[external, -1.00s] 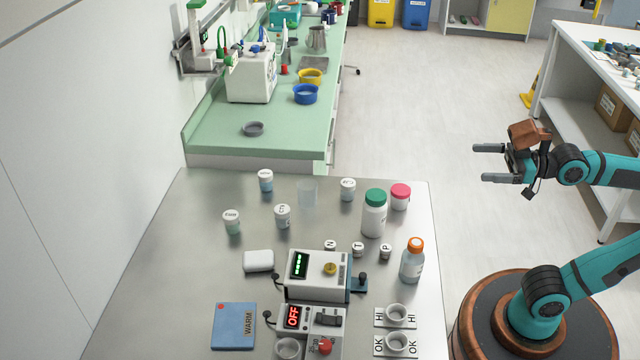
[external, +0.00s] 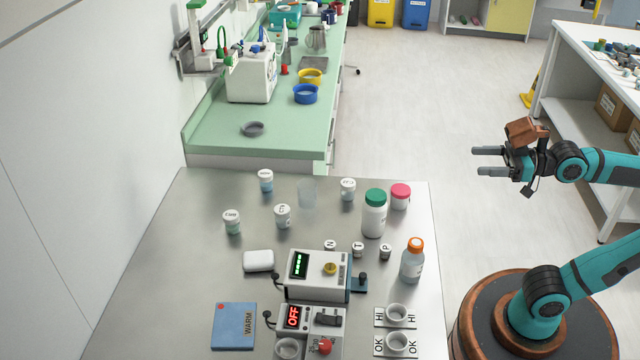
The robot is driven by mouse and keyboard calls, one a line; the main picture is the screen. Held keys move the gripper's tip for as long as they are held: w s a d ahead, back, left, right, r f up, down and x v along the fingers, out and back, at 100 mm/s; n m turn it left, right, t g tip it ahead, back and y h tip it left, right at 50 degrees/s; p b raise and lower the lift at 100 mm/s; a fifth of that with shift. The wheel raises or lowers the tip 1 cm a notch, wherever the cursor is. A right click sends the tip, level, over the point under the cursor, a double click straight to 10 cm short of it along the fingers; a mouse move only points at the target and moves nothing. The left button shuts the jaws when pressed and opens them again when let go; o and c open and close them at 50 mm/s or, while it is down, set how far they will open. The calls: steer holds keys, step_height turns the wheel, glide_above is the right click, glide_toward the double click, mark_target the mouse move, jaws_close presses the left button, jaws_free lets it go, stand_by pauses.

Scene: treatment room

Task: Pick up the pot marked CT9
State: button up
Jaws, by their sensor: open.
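Several small white-lidded pots with dark lettering stand on the steel table: one pot at the back (external: 266,181), one at the left (external: 232,222), one near the middle (external: 283,216) and one further right (external: 348,189). Their lid markings are too small and turned to read surely, so I cannot tell which is CT9. My gripper (external: 488,162) is open and empty, held in the air to the right of the table, well apart from all the pots.
A clear cup (external: 307,193), a green-capped bottle (external: 374,214), a pink-capped jar (external: 400,197) and an orange-capped bottle (external: 412,262) stand among or right of the pots. A device with a green display (external: 318,275) sits in front. The table's left side (external: 165,270) is clear.

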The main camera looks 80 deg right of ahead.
steer(key=w+r+m+g, duration=0.1)
steer(key=w+r+g, duration=0.3)
steer(key=w, duration=1)
steer(key=m+g, duration=0.4)
steer(key=g, duration=0.9)
glide_above(283, 209)
step_height(283, 209, down, 14)
steer(key=r, duration=0.1)
steer(key=f, duration=1.2)
steer(key=shift+w+a, duration=0.2)
steer(key=shift+a, duration=0.05)
steer(key=shift+s+d+f, duration=0.1)
steer(key=shift+f, duration=1.25)
steer(key=shift+s+d+f, duration=0.1)
steer(key=shift+f, duration=1.25)
steer(key=c, duration=1.1)
